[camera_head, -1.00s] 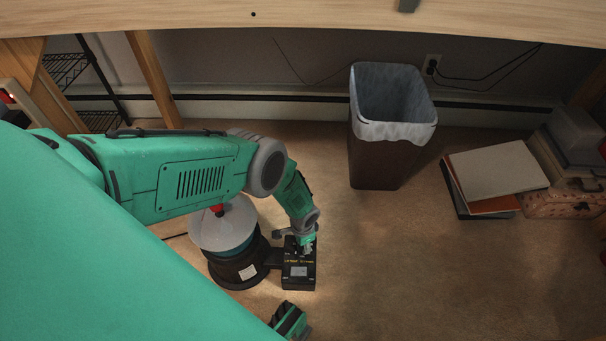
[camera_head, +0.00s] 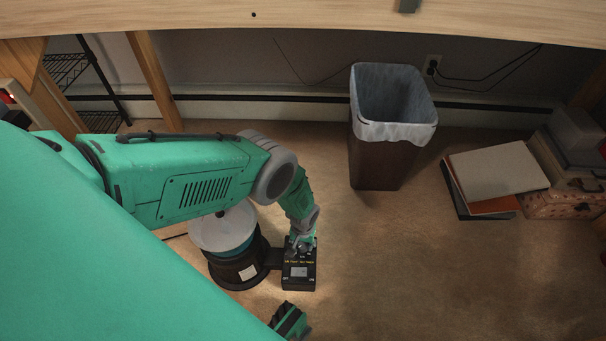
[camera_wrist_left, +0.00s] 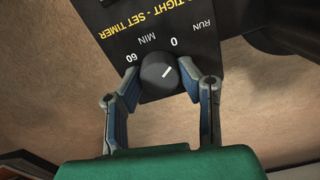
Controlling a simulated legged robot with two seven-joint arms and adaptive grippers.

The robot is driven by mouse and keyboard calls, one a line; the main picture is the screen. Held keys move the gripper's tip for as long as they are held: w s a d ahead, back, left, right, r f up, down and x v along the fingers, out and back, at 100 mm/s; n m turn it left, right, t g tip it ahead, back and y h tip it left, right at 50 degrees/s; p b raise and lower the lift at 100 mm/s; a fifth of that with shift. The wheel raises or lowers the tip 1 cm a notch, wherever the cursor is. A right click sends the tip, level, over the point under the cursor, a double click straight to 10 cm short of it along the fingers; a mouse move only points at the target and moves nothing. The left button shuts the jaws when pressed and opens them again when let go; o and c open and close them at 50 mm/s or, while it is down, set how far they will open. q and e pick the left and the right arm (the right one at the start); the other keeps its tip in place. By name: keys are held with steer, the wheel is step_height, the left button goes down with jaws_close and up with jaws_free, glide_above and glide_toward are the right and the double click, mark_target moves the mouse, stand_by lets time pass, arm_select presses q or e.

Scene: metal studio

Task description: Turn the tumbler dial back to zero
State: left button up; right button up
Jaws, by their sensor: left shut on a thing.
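The tumbler (camera_head: 238,258) stands on the floor, a round drum on a black base, partly hidden behind my left arm. Its black control box (camera_head: 299,276) sits at its right side. In the left wrist view the box panel (camera_wrist_left: 150,22) carries a round dark dial (camera_wrist_left: 155,76) with a white pointer line. The line slants up and right, toward the 0 and RUN side, away from 60. My left gripper (camera_head: 301,244) is over the far end of the box. Its two fingers (camera_wrist_left: 160,79) are shut on the dial, one on each side.
A brown waste bin (camera_head: 378,165) with a pale liner stands behind and to the right. Books (camera_head: 497,167) and cases (camera_head: 563,203) lie farther right. A wooden tabletop (camera_head: 300,20) crosses the top of the view. The floor right of the box is clear.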

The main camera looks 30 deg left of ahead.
mark_target(303, 245)
arm_select(q)
steer(key=shift+s+f+n, duration=0.1)
steer(key=shift+s+n, duration=0.1)
steer(key=shift+n, duration=0.9)
steer(key=o, duration=1.1)
steer(key=shift+o, duration=0.2)
steer(key=shift+w, duration=0.1)
steer(key=shift+w+r, duration=0.1)
steer(key=shift+r, duration=0.35)
step_height(303, 245, up, 11)
